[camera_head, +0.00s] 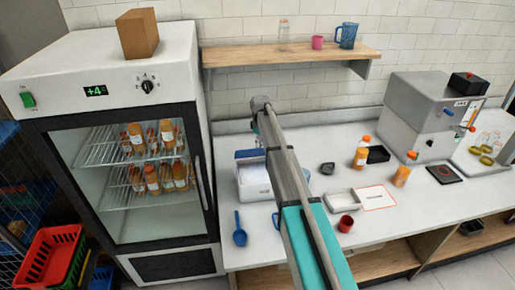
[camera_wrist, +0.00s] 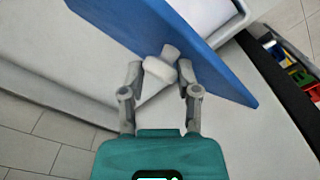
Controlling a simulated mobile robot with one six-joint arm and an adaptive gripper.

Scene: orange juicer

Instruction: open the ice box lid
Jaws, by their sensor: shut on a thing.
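The ice box (camera_head: 255,190) is a white box on the counter in the head view, partly hidden behind my arm. Its blue lid (camera_head: 247,153) shows at the back of the box, and the whitish inside shows in front of it. In the wrist view the lid (camera_wrist: 215,60) is a tilted blue panel, with the white box (camera_wrist: 205,15) beyond it at the top. My gripper (camera_wrist: 163,74) is shut on the white lid handle (camera_wrist: 160,67), one finger on each side. The fingertips are hidden in the head view.
A fridge (camera_head: 120,150) stands close on the left. A shelf (camera_head: 290,54) hangs above the counter.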

